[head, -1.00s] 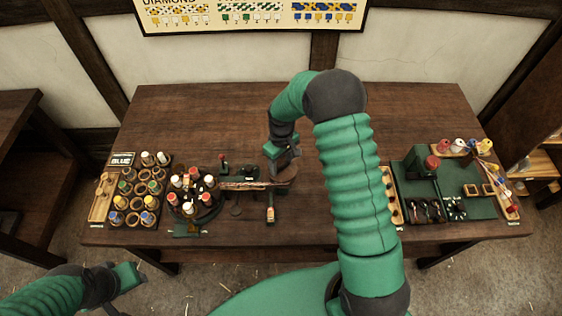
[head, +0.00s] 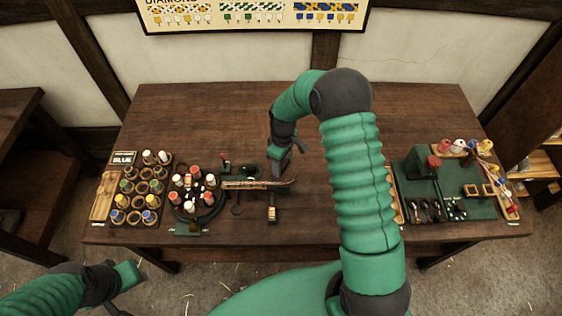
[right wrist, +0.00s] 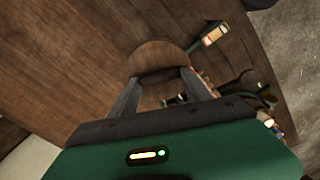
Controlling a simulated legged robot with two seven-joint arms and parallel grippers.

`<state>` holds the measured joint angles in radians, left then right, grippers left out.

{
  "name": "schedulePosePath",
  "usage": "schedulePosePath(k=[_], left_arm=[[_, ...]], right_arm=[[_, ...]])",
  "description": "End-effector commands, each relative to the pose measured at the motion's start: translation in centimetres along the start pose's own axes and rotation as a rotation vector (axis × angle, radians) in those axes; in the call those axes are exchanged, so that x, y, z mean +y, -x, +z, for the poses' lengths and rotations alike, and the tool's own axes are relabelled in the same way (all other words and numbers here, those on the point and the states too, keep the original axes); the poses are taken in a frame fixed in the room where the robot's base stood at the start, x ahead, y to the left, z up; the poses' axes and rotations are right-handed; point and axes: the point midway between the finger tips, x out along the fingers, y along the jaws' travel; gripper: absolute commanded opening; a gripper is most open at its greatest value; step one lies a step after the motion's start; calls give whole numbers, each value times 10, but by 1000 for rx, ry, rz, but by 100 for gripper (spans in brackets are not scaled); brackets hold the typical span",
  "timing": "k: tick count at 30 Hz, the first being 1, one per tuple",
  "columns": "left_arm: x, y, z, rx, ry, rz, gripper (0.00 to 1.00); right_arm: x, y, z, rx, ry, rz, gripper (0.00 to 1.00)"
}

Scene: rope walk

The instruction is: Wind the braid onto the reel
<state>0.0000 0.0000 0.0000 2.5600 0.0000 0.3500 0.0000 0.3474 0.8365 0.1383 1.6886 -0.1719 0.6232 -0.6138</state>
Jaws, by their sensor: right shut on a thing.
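The braid (head: 248,184) runs from the dark round braiding stand (head: 196,207) to the right, ending by the brown wooden reel (head: 291,183). The stand carries several red- and white-topped bobbins. My right gripper (head: 280,172) is down at the reel, partly covering it. In the right wrist view, the reel's round wooden face (right wrist: 156,55) shows between and beyond the fingers, which are shut on it with a gap between them. The exact contact is hidden. My left gripper (head: 132,274) hangs at the lower left, away from the table; its fingers are unclear.
A rack of several bobbins (head: 141,204) stands left of the stand. A small tool with a pale band (head: 272,214) lies in front of the reel. A green tool board (head: 452,185) and coloured spools (head: 459,146) are at the right. The back of the table (head: 200,115) is clear.

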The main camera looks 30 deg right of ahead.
Motion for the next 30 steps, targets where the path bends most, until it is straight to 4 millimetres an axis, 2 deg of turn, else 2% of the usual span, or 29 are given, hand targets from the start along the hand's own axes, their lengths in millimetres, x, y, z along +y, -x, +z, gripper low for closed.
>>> schedulePosePath(k=[2, 3, 7, 16, 20, 23, 30], left_arm=[[0, 0, 0, 0, 0, 0, 36], [0, 0, 0, 0, 0, 0, 36], [0, 0, 0, 0, 0, 0, 36], [0, 0, 0, 0, 0, 0, 36], [0, -4, 1, 0, 0, 0, 36], [0, -8, 2, 0, 0, 0, 36], [0, -19, 4, 0, 0, 0, 36]], right_arm=[[0, -2, 7, -16, -4, -5, 16], [0, -2, 7, -16, -4, -5, 62], [0, -1, 5, -12, -3, -4, 78], [1, -1, 1, -8, -2, -3, 78], [2, 13, 0, -4, -3, 1, 78], [2, 36, 0, -2, -2, 3, 78], [4, 107, 2, -2, -4, 2, 78]])
